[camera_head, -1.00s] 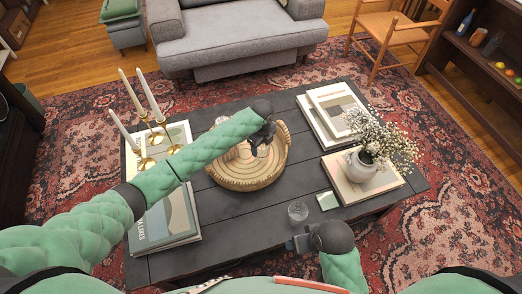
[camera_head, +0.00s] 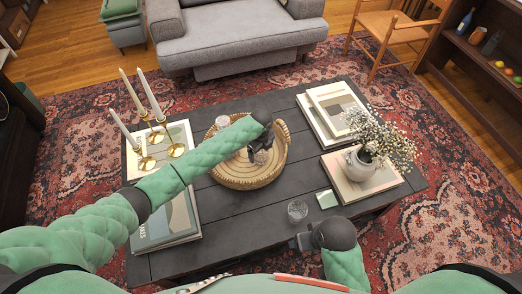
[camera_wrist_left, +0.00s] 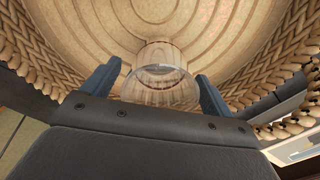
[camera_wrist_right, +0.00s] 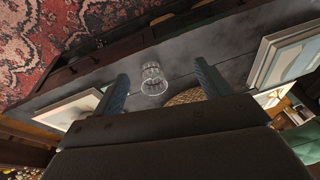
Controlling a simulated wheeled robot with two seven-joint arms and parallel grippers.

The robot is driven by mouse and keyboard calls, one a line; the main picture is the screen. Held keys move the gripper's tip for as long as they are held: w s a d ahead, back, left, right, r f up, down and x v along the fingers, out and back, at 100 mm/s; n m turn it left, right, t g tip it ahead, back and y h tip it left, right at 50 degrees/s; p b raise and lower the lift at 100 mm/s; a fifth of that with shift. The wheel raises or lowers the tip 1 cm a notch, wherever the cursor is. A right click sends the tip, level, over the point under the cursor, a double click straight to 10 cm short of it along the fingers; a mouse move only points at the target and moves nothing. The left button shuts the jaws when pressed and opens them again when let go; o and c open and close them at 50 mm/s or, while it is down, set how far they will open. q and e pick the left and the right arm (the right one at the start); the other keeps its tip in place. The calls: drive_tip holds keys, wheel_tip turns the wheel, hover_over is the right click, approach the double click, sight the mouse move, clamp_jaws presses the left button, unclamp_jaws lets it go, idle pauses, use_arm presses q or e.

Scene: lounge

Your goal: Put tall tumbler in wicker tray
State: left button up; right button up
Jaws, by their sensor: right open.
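The round wicker tray (camera_head: 222,180) sits mid-table. My left gripper (camera_head: 260,150) is over it, fingers pointing down. In the left wrist view a clear glass (camera_wrist_left: 160,78) stands in the tray between the spread fingers, with a gap on each side. Another clear glass (camera_head: 222,121) shows at the tray's far left. A clear glass tumbler (camera_head: 297,210) stands on the dark table in front of the tray, and also in the right wrist view (camera_wrist_right: 152,80). My right gripper (camera_head: 298,243) is open at the table's front edge, tumbler ahead of its fingers. I cannot tell which glass is tallest.
The dark coffee table (camera_head: 265,225) has a bare front middle. A brass candle holder (camera_head: 146,163) and books (camera_head: 165,222) are at left. A white vase of flowers (camera_head: 361,164) stands on a book at right. A small coaster (camera_head: 327,199) lies beside the tumbler.

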drive_tip(key=shift+d+f, duration=0.1)
use_arm(q)
drive_tip(key=shift+r, duration=0.55)
wheel_tip(320, 180, up, 10)
drive_tip(key=b, duration=0.1)
drive_tip(key=s+d+f+n+h, duration=0.1)
drive_tip(key=s+d+n+h, duration=0.1)
drive_tip(key=s+n, duration=0.5)
drive_tip(key=s+d+f+n+h, duration=0.1)
drive_tip(key=s+d+n+h, duration=0.1)
drive_tip(key=s, duration=0.9)
drive_tip(key=s+a+n+t+y, duration=0.1)
drive_tip(key=s+a+n, duration=0.6)
drive_tip(key=s, duration=0.3)
drive_tip(key=s+a+r+n+t, duration=0.1)
drive_tip(key=s+a+n, duration=0.7)
drive_tip(key=s, duration=0.3)
drive_tip(key=shift+a+r+n+t+y, duration=0.3)
drive_tip(key=shift+a+y, duration=0.1)
drive_tip(key=shift+a, duration=0.35)
use_arm(e)
drive_tip(key=shift+w+a+f+y, duration=0.15)
drive_tip(key=shift+w+a+f, duration=0.05)
drive_tip(key=shift+a+f, duration=0.25)
drive_tip(key=shift+w+a+f+y, duration=0.15)
drive_tip(key=shift+a+f, duration=0.15)
drive_tip(key=shift+a, duration=0.2)
use_arm(q)
drive_tip(key=shift+s, duration=0.1)
